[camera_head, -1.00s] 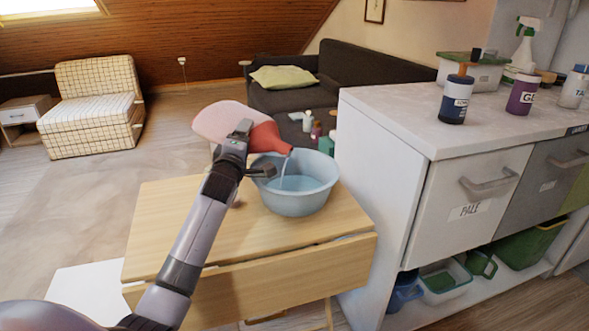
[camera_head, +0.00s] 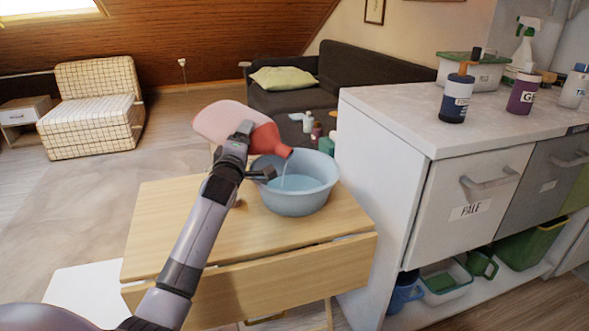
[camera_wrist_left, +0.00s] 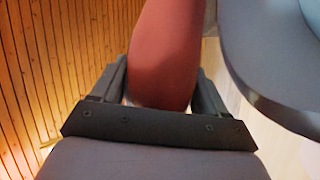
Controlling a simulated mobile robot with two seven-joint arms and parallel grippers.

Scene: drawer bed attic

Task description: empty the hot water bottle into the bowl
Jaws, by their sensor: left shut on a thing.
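The hot water bottle has a pink body (camera_head: 222,119) and a red neck end (camera_head: 270,140). It is tilted, with its red mouth over the light blue bowl (camera_head: 312,204). A thin stream falls from the mouth into the bowl, which holds bluish water. The bowl stands on the wooden table. My left gripper (camera_head: 252,150) is shut on the bottle beside the bowl's left rim. In the left wrist view, the red part (camera_wrist_left: 165,55) sits between the two fingers (camera_wrist_left: 160,95), and the bowl's rim (camera_wrist_left: 265,95) shows at the right. My right gripper is not in view.
The wooden table (camera_head: 165,222) has free room left of the bowl. A white cabinet (camera_head: 385,165) stands close on the right, with several bottles on top, such as a dark blue one (camera_head: 455,101). A dark sofa (camera_head: 365,70) is behind.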

